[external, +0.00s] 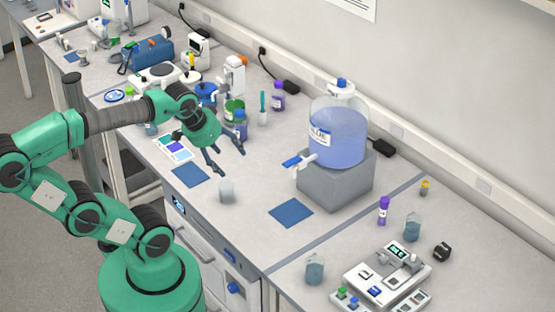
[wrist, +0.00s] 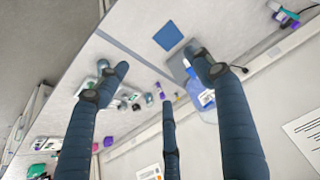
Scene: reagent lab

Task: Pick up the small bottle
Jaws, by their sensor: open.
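Several small bottles stand on the bench, and I cannot tell which one is meant. A purple bottle (external: 278,97) stands near the wall, a dark blue one (external: 241,124) is close behind my gripper, and a slim purple-capped one (external: 384,211) stands at the right. My gripper (external: 231,161) is open and empty above the bench, left of the large bottle. In the wrist view its fingers (wrist: 161,78) are spread, with no object between them at close range. A small purple item (wrist: 158,87) shows far off beyond them.
A large bottle of blue liquid (external: 338,137) stands on a grey block (external: 335,184), its tap pointing left. Blue mats (external: 291,212) lie on the bench. A balance-like device (external: 385,275) stands at front right.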

